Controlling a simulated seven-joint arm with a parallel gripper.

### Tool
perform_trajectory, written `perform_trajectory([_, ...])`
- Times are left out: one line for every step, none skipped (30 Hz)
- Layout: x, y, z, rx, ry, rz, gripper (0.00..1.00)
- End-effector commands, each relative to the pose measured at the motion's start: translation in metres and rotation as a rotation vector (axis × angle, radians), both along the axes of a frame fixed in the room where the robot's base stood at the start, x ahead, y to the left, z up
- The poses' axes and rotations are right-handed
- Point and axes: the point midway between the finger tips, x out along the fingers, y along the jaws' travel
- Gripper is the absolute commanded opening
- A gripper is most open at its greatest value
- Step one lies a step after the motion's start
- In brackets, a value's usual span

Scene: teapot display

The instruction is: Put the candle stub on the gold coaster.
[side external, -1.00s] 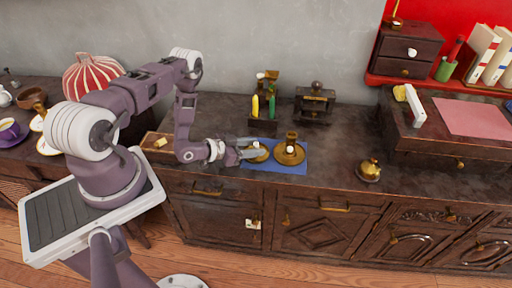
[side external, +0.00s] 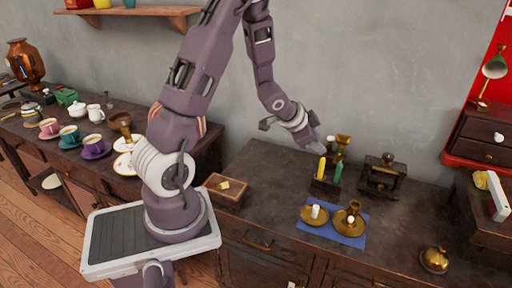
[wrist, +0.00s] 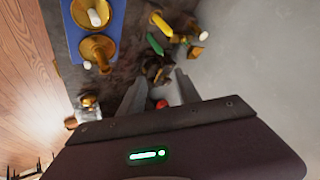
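The white candle stub (side external: 315,211) stands upright on the gold coaster (side external: 308,220), on the left part of a blue mat (side external: 345,240). In the wrist view the stub (wrist: 94,17) and coaster (wrist: 78,9) are at the top left. My gripper (side external: 318,146) is raised well above the cabinet top, behind and clear of the coaster. In the wrist view its two fingers (wrist: 158,90) are spread apart with nothing held between them.
A brass candle holder (side external: 352,229) with a white piece stands beside the coaster. Behind are a yellow candle (side external: 322,168), a green candle (side external: 338,174) and a dark press-like object (side external: 384,180). A gold pot (side external: 434,260) stands right.

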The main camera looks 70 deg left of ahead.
Motion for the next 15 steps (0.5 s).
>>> perform_trajectory([-0.006,-0.016,0.042,0.009,-0.002,0.033,0.39])
perform_trajectory([-0.015,-0.026,0.062,0.002,0.009,0.063,0.39])
perform_trajectory([-0.031,-0.042,0.088,-0.016,0.022,0.099,0.39])
perform_trajectory([-0.046,-0.055,0.105,-0.034,0.033,0.125,0.39])
perform_trajectory([-0.063,-0.07,0.121,-0.059,0.044,0.148,0.39])
perform_trajectory([-0.088,-0.089,0.138,-0.095,0.06,0.17,0.39])
perform_trajectory([-0.108,-0.104,0.149,-0.126,0.073,0.183,0.39])
perform_trajectory([-0.128,-0.118,0.156,-0.157,0.088,0.193,0.39])
perform_trajectory([-0.155,-0.135,0.164,-0.197,0.109,0.198,0.39])
perform_trajectory([-0.174,-0.146,0.168,-0.226,0.125,0.2,0.39])
perform_trajectory([-0.192,-0.156,0.17,-0.25,0.142,0.2,0.39])
perform_trajectory([-0.213,-0.167,0.172,-0.279,0.162,0.196,0.39])
perform_trajectory([-0.225,-0.173,0.173,-0.296,0.174,0.193,0.39])
perform_trajectory([-0.236,-0.178,0.173,-0.311,0.188,0.189,0.39])
perform_trajectory([-0.247,-0.183,0.172,-0.323,0.199,0.186,0.39])
